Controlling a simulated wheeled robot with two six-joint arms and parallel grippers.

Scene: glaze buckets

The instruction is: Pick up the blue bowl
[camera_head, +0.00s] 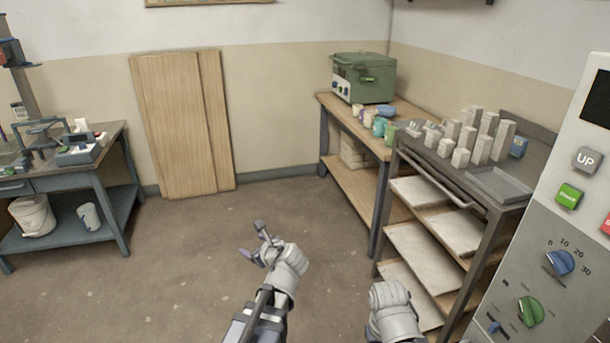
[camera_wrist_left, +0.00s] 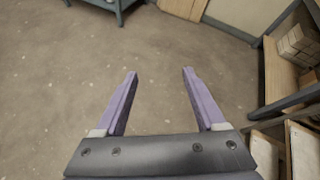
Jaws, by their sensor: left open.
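A small blue vessel (camera_head: 518,147) stands at the far right of the dark-topped cart. A teal vessel (camera_head: 380,127) stands among several small cups on the wooden table; which of these is the bowl I cannot tell. My left gripper (camera_head: 255,241) is open and empty above the bare floor, well left of and apart from both. In the left wrist view its two purple fingers (camera_wrist_left: 160,74) are spread with only floor between them. Part of my right arm shows at the bottom; its fingers do not show.
The wooden table (camera_head: 347,118) carries a green oven-like box (camera_head: 364,78). The cart holds several grey blocks (camera_head: 482,149) and a tray (camera_head: 498,186). A control panel (camera_head: 540,270) fills the right edge. A blue-grey bench (camera_head: 90,177) stands left. The middle floor is free.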

